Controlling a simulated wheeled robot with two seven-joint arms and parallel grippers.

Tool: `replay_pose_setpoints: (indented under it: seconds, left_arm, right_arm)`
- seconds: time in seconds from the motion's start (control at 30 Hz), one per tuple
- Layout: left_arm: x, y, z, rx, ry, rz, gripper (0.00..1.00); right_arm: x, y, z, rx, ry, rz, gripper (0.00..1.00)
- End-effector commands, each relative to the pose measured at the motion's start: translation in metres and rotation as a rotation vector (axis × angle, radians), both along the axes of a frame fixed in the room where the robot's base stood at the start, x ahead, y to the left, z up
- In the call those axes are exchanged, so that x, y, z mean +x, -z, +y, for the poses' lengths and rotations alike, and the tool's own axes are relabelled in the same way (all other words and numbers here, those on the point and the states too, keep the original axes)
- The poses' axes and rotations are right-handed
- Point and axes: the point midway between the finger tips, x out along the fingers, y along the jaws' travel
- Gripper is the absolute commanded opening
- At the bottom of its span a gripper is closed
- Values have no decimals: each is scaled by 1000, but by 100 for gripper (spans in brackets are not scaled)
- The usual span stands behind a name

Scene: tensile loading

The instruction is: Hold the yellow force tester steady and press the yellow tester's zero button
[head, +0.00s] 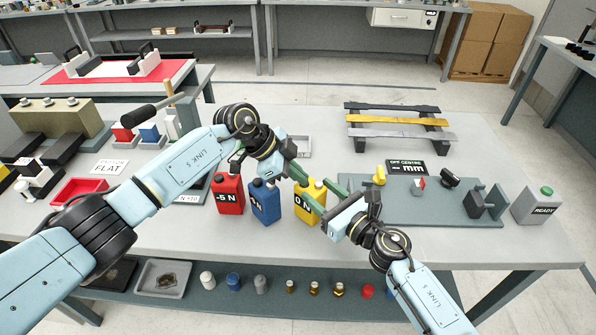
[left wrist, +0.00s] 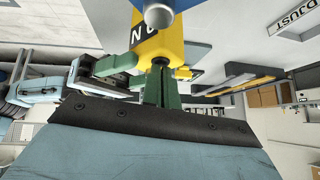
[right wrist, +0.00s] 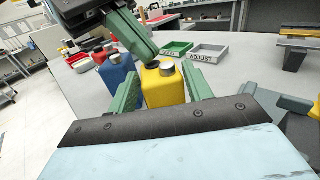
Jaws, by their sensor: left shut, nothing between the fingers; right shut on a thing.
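The yellow force tester (head: 309,192) stands upright on the table, its label reading 0 N. It also shows in the left wrist view (left wrist: 168,47) and right wrist view (right wrist: 163,88). My right gripper (head: 324,197) is shut on its body, with one green finger on each side. My left gripper (head: 300,178) is shut and empty, its fingertips at the tester's top. In the left wrist view the shut fingers (left wrist: 161,84) point at a dark round part on the tester's top. I cannot tell whether they touch it.
A blue tester (head: 265,202) and a red tester (head: 228,196) stand close to the left. A grey fixture plate (head: 400,208) lies to the right, with a READY box (head: 536,207) beyond it. A rack of bars (head: 395,120) stands behind.

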Motion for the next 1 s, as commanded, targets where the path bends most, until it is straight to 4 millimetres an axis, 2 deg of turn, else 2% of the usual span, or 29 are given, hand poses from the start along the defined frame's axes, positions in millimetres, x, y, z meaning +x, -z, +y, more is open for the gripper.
replay_pose_setpoints:
  seconds: [0.03,0.2,0.33,0.43,0.53,0.67,0.8,1.0]
  left_arm:
    - [-3,12,2,15,-3,12,0]
    - [-4,16,4,21,-3,18,0]
    - [-4,15,4,24,-3,18,0]
    - [-4,7,3,22,-2,14,0]
    - [-5,-10,1,15,-1,7,0]
    - [-6,-42,-2,5,-2,-5,0]
    - [-9,-70,22,4,-4,-5,0]
    - [-12,-102,44,2,-4,-5,0]
  right_arm:
    - [-2,0,2,-2,-6,-3,19]
    - [-2,0,3,-3,-9,-5,19]
    - [-2,0,3,-2,-10,-5,18]
    - [-2,-1,3,0,-11,-5,18]
    - [-2,-1,3,0,-10,-5,18]
    - [-2,0,3,0,-9,-3,18]
    - [-2,0,3,1,-8,-3,18]
    - [-2,0,2,0,-7,-2,18]
